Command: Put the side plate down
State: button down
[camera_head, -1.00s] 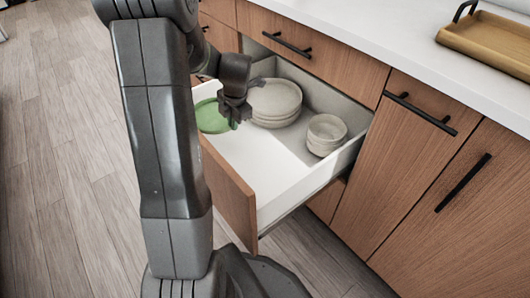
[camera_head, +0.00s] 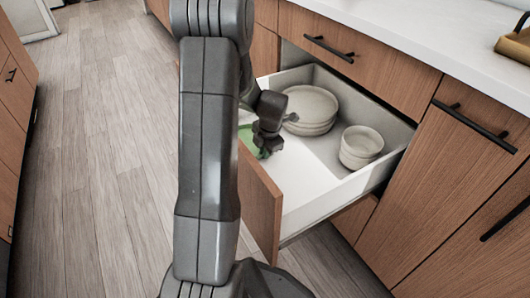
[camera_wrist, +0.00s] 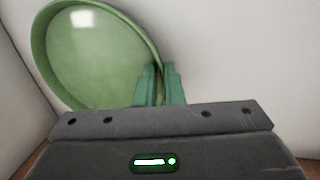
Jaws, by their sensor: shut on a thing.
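The side plate is green with a raised rim. It shows in the wrist view (camera_wrist: 100,50), and partly in the head view (camera_head: 247,140), where my arm hides much of it. My gripper (camera_wrist: 159,78) is shut on the plate's rim. In the head view my gripper (camera_head: 267,142) is over the left part of the open drawer (camera_head: 305,178). The plate is inside or just above the drawer; I cannot tell whether it touches the white drawer floor.
A stack of grey-white plates (camera_head: 312,103) stands at the back of the drawer. Stacked small bowls (camera_head: 360,143) stand at its right. The drawer floor in front of them is bare. A pale counter (camera_head: 440,50) with a wooden tray (camera_head: 515,45) lies above.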

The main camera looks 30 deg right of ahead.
jog(key=shift+f, duration=0.15)
jog(key=c, duration=1.5)
grip_release()
jog(key=shift+c, duration=0.2)
jog(key=p+v, duration=0.4)
jog(key=v, duration=0.8)
jog(key=shift+r, duration=0.25)
